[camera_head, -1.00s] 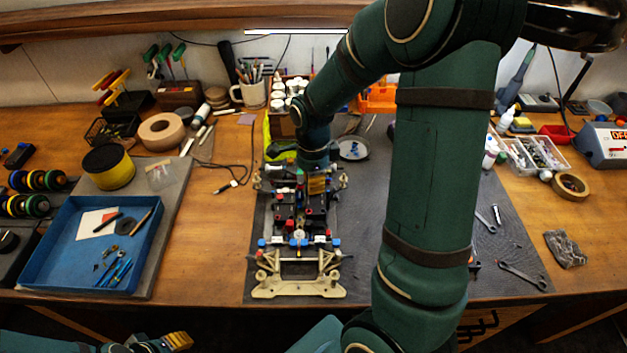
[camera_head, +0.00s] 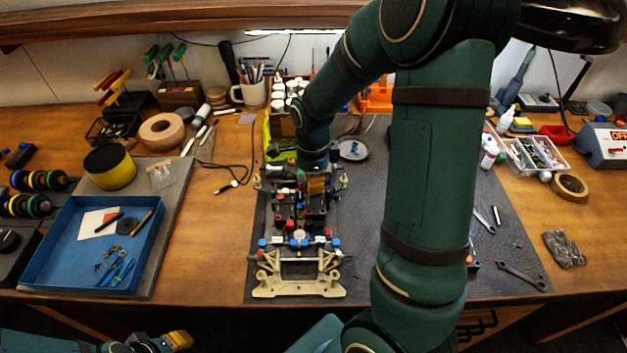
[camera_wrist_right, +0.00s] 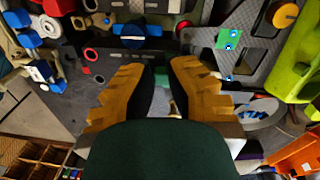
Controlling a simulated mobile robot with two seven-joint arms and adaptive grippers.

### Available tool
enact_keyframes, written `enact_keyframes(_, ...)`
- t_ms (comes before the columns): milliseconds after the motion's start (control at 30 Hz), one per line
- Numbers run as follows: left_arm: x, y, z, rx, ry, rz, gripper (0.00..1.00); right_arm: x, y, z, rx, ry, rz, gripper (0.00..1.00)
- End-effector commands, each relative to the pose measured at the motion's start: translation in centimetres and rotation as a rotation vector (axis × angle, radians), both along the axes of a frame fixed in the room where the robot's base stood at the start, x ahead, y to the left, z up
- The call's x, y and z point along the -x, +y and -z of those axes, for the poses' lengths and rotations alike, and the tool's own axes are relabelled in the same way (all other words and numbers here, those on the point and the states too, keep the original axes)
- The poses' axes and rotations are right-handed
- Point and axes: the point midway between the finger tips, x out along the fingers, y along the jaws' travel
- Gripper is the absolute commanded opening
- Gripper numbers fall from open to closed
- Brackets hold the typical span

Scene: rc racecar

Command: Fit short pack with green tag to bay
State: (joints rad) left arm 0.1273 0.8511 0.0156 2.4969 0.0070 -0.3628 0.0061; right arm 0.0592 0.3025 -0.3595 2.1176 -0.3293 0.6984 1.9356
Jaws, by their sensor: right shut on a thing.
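The RC car chassis (camera_head: 298,286) lies on the dark mat, with black, red and blue parts along its middle. My right gripper (camera_head: 316,188) is over the far half of the chassis, fingers pointing down. In the right wrist view its two ochre fingers (camera_wrist_right: 160,72) are close together, shut on the dark short pack, which is mostly hidden between and beyond them.
A blue tray (camera_head: 60,240) with small tools stands on the left. A round dish (camera_head: 354,150) is behind the chassis on the right. Wrenches (camera_head: 520,276) lie on the mat's right side. The wood left of the mat is mostly clear.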

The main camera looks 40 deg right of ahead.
Motion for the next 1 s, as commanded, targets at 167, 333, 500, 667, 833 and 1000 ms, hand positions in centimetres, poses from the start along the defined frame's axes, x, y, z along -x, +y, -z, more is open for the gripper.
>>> enact_keyframes(167, 0.0, 0.01, 0.01, 0.0, 0.0, 0.0, 0.39, -0.01, 0.0, 0.0, 0.0, 0.0, 0.0, 0.0)
enact_keyframes(333, 0.01, 0.0, -0.07, 0.0, 0.0, 0.0, 0.39, -0.01, -0.01, -0.03, 0.0, 0.0, 0.001, 0.0)
enact_keyframes(500, 0.01, 0.0, -0.29, 0.0, 0.0, 0.0, 0.39, -0.02, 0.0, -0.04, 0.0, 0.0, 0.007, 0.0)
enact_keyframes(667, 0.0, 0.0, -0.23, 0.0, 0.0, 0.0, 0.39, -0.02, -0.01, 0.0, 0.0, 0.0, 0.008, 0.0)
enact_keyframes(833, 0.01, 0.0, -0.15, 0.0, 0.0, 0.0, 0.39, -0.02, -0.01, 0.11, 0.0, 0.0, 0.008, 0.0)
enact_keyframes(1000, 0.0, 0.01, 0.1, 0.0, 0.0, 0.0, 0.39, -0.02, -0.01, 0.47, 0.0, 0.0, 0.008, 0.0)
